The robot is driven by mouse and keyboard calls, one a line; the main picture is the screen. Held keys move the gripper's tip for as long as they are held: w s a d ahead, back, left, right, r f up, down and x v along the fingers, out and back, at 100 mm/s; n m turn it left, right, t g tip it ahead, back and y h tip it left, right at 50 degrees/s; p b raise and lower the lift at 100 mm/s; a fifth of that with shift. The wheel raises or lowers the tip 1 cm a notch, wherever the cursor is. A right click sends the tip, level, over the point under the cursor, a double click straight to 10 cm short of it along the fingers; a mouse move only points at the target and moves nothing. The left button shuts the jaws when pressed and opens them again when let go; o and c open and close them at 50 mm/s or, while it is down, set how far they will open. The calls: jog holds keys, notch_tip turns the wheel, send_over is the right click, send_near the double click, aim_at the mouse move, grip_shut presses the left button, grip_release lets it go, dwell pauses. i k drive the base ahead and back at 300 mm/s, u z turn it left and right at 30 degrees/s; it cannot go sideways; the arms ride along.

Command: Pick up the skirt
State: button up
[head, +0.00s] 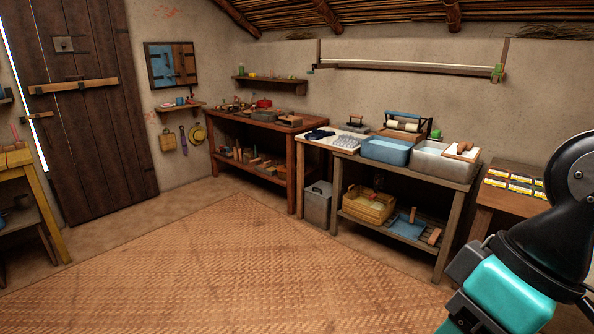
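No garment can be made out with certainty as the skirt. A small dark blue bundle that looks like cloth (320,134) lies at the left end of the wash table's top (322,143). A pale patterned piece (347,141), perhaps folded cloth, lies beside it to the right. Either may be the skirt; they are too small to tell. My arm shows at the lower right as a black joint and a teal link, well apart from the table. My gripper's fingers are not in view.
A blue basin (387,150) and a grey basin (443,161) stand on the wash table. A wooden crate (368,204) is on its lower shelf and a grey bin (317,204) beside it. A side table (508,193) stands at right. The woven floor mat (220,265) is clear.

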aim_at(317, 135)
jog(key=u, duration=0.4)
jog(key=i, duration=5)
jog(key=z, duration=0.35)
jog(key=i, duration=0.75)
jog(key=z, duration=0.25)
